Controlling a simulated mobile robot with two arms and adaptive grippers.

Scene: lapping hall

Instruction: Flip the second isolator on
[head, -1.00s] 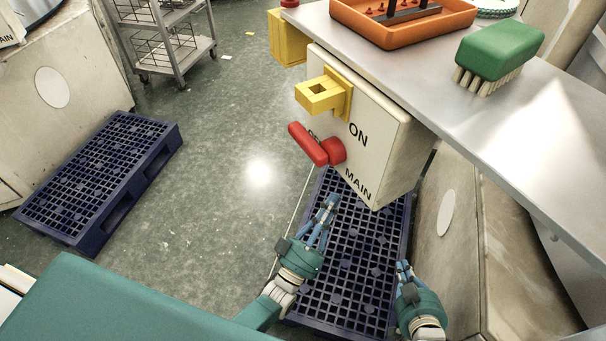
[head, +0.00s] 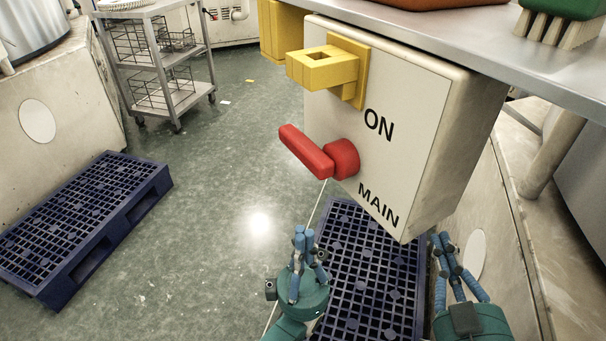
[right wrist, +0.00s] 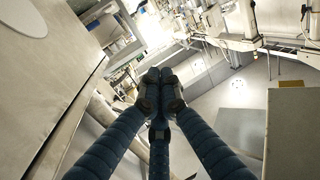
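A pale isolator box (head: 443,125) hangs under the bench edge in the head view. Its face reads "ON" above and "MAIN" below. A red rotary handle (head: 306,152) sticks out from the face, its free end pointing up and left, off the "ON" mark. A yellow hollow bracket (head: 322,70) sits above it. My left gripper (head: 304,235) is below the handle, apart from it, fingertips together and empty. My right gripper (head: 443,242) is just below the box's lower right; the right wrist view shows its fingers (right wrist: 160,82) meeting with nothing between them.
A second yellow block (head: 283,30) stands behind the box at the bench end. A blue pallet (head: 365,265) lies under the box, another (head: 85,220) at left. A wire-basket trolley (head: 165,60) stands behind. A green brush (head: 560,15) is on the bench. The floor between is clear.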

